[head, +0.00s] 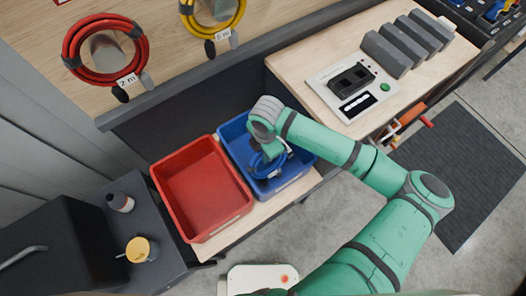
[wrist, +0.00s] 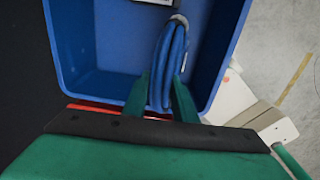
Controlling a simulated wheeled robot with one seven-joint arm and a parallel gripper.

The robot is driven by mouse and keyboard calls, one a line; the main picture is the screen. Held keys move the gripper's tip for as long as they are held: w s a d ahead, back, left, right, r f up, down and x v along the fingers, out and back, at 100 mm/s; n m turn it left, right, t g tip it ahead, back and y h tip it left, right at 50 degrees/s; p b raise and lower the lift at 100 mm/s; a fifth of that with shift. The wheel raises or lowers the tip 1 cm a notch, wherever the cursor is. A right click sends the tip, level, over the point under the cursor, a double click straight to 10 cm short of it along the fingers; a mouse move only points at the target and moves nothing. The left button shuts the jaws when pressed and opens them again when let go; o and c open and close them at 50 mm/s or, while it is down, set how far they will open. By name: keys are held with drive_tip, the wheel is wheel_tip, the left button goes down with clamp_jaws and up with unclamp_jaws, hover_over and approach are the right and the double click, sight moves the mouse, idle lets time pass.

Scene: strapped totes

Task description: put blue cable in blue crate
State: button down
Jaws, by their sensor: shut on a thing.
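The blue cable (wrist: 168,60) is a coiled bundle held between the two green fingers of my gripper (wrist: 160,92) in the wrist view. In the head view the blue cable (head: 262,165) shows under my gripper (head: 268,153), within the outline of the blue crate. The blue crate (head: 306,156) stands on the low wooden bench; its wall (wrist: 66,45) also shows in the wrist view. The cable hangs over the crate's inside. My wrist hides part of the cable and crate, and I cannot tell whether the cable touches the crate floor.
An empty red crate (head: 203,190) stands left of the blue one. Red (head: 72,60) and yellow (head: 186,8) cables hang on the back panel. A tester (head: 352,88) and grey blocks (head: 408,42) sit on the higher bench. A bottle (head: 120,202) and mug (head: 140,249) stand on a dark cabinet.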

drive_tip(key=c, duration=1.4)
unclamp_jaws()
drive_tip(key=shift+o, duration=0.2)
drive_tip(key=r, duration=1.1)
drive_tip(key=shift+s+d, duration=0.15)
drive_tip(key=shift+d, duration=0.05)
